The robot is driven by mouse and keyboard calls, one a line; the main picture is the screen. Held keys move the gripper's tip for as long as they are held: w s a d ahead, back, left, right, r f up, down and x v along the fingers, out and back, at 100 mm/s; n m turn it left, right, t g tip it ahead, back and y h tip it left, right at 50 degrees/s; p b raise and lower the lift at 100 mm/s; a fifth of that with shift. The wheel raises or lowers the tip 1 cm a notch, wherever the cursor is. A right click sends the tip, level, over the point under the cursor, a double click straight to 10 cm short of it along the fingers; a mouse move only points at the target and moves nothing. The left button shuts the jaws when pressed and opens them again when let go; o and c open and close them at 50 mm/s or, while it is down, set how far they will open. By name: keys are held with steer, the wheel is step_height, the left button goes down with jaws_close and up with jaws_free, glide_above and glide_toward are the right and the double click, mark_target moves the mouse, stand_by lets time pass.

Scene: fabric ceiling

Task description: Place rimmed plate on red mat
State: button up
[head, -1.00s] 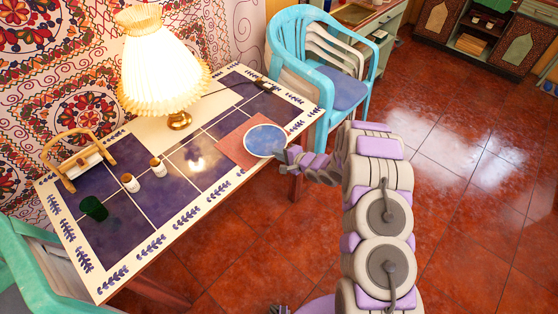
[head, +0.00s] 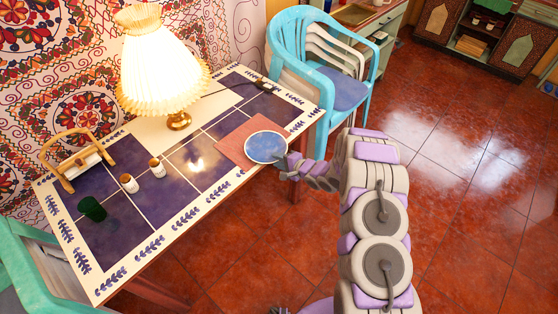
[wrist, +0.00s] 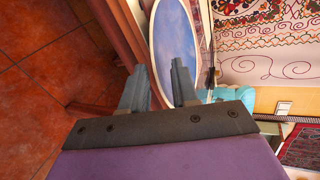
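The rimmed plate (head: 266,147), round and blue with a pale rim, overlaps the right part of the red mat (head: 233,142) near the table's front edge. Whether it lies flat or is slightly raised, I cannot tell. My gripper (head: 289,160) is at the plate's right side in the head view. In the wrist view, the fingers of my gripper (wrist: 158,88) stand apart, one on each side of the near rim of the plate (wrist: 174,38). A gap shows between them; contact with the rim is not clear.
A lit lamp (head: 162,70) stands at the back of the tiled table (head: 200,202). Two small jars (head: 143,176), a green cup (head: 92,208) and a wooden holder (head: 75,160) are at the left. A turquoise chair (head: 318,65) stands close behind the table's right end.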

steer(key=p+v, duration=0.2)
steer(key=v, duration=1)
steer(key=shift+p, duration=0.4)
